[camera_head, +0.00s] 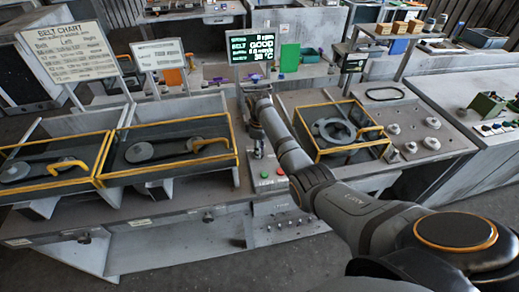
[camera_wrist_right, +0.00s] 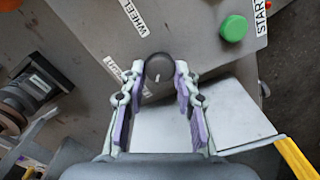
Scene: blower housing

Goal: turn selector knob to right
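The selector knob (camera_wrist_right: 159,68) is a dark round knob with a short white mark on its face. In the right wrist view it sits between the fingertips of my right gripper (camera_wrist_right: 160,72). The purple finger pads lie close against both sides of it, and the gripper looks shut on it. A "WHEEL" label (camera_wrist_right: 133,17) is above left of the knob, and another label (camera_wrist_right: 114,68) at its left is partly hidden by a finger. In the head view my right gripper (camera_head: 258,150) points down over the control box; the knob is hidden there. My left gripper is not in view.
A green START button (camera_wrist_right: 233,28) is right of the knob; the control box also has a red button (camera_head: 264,174). Yellow-framed trays (camera_head: 236,150) stand left and another tray (camera_head: 318,158) right. A lit screen (camera_head: 251,46) stands behind the box.

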